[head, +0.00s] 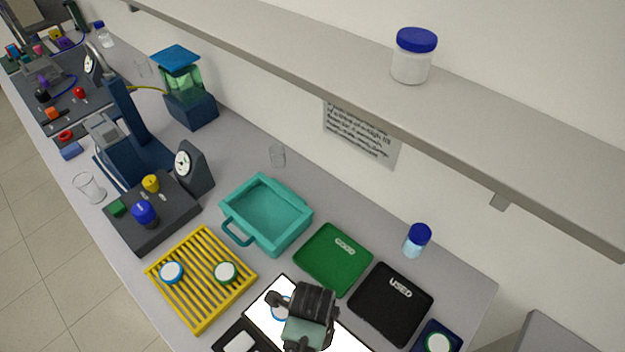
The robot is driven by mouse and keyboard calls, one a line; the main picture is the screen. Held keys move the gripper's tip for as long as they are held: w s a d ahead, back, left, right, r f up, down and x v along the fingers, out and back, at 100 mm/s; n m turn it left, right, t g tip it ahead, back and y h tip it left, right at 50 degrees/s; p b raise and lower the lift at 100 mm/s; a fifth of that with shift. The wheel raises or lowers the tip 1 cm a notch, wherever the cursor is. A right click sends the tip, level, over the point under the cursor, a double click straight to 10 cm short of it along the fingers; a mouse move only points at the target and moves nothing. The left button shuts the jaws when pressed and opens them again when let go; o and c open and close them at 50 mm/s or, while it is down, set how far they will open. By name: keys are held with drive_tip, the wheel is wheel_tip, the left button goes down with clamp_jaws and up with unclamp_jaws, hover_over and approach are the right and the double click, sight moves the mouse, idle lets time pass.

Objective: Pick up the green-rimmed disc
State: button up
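A white disc with a green rim (225,273) lies on the right part of the yellow slatted rack (191,319). Another green-rimmed white disc (438,343) lies on a small dark blue tray (452,331) at the bottom right. A blue-rimmed disc (171,272) lies on the left part of the rack. My gripper (284,305) is over the bright white panel (262,318), to the right of the rack and its green-rimmed disc. Another blue-rimmed disc (277,313) shows partly beneath it. The fingers are mostly hidden by the gripper body, so their opening is unclear.
A teal handled tray (231,231) stands behind the rack. A green mat marked GOOD (333,260) and a black mat marked USED (391,303) lie behind my gripper. A blue-capped bottle (417,240) stands behind them. A shelf (450,115) overhangs the back.

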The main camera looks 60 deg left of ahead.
drive_tip(key=shift+f, duration=0.15)
drive_tip(key=c, duration=1.3)
